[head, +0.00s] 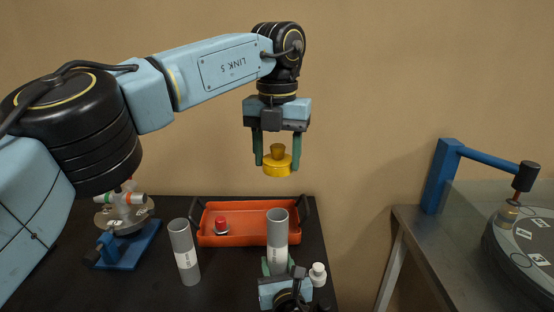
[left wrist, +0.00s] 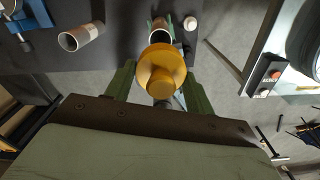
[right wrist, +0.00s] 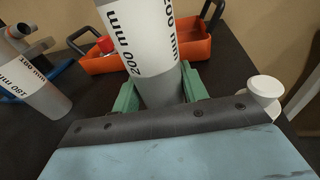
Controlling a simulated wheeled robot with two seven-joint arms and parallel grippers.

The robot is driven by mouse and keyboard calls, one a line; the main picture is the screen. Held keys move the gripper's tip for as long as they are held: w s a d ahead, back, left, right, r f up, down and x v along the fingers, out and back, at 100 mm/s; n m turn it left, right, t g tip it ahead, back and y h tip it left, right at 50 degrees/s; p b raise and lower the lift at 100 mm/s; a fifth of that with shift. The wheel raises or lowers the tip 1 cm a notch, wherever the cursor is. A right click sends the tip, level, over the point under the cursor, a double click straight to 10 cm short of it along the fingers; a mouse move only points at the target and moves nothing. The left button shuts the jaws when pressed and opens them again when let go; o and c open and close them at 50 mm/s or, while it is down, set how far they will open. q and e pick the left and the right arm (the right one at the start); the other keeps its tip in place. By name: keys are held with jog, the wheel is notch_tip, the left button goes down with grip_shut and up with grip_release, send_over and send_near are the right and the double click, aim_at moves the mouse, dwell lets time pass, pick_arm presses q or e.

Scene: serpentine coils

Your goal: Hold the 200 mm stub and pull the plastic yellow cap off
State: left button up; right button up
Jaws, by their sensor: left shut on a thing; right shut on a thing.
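The yellow cap (head: 278,164) is held in the air by my left gripper (head: 277,158), which is shut on its narrow knob. The cap also shows between the green fingers in the left wrist view (left wrist: 162,70). It is well above the 200 mm stub (head: 277,240) and apart from it. The stub is a grey tube standing upright on the dark table, with an open top. My right gripper (head: 279,268) is shut around the stub's lower part. The right wrist view shows the stub's "200 mm" label (right wrist: 145,40) between the green fingers.
Another grey tube, marked 180 mm (right wrist: 30,85), stands to the left (head: 184,252). An orange tray (head: 240,238) with a red-topped piece (head: 221,224) lies behind. A white knobbed piece (head: 318,274) stands right of the stub. A blue fixture (head: 130,246) is at left; a steel table (head: 430,250) stands right.

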aim_at(277, 146)
pick_arm(q)
jog(key=shift+r, duration=1.7)
pick_arm(e)
jog(key=shift+r, duration=0.1)
pick_arm(q)
jog(key=shift+f+b, duration=0.3)
jog(key=shift+f, duration=0.05)
pick_arm(e)
jog(key=shift+f, duration=0.4)
pick_arm(q)
jog(key=shift+f, duration=0.25)
pick_arm(e)
jog(key=shift+f, duration=0.3)
jog(key=o, duration=1.3)
jog(key=shift+f, duration=0.15)
jog(key=shift+c, duration=0.2)
pick_arm(q)
jog(key=shift+r, duration=0.1)
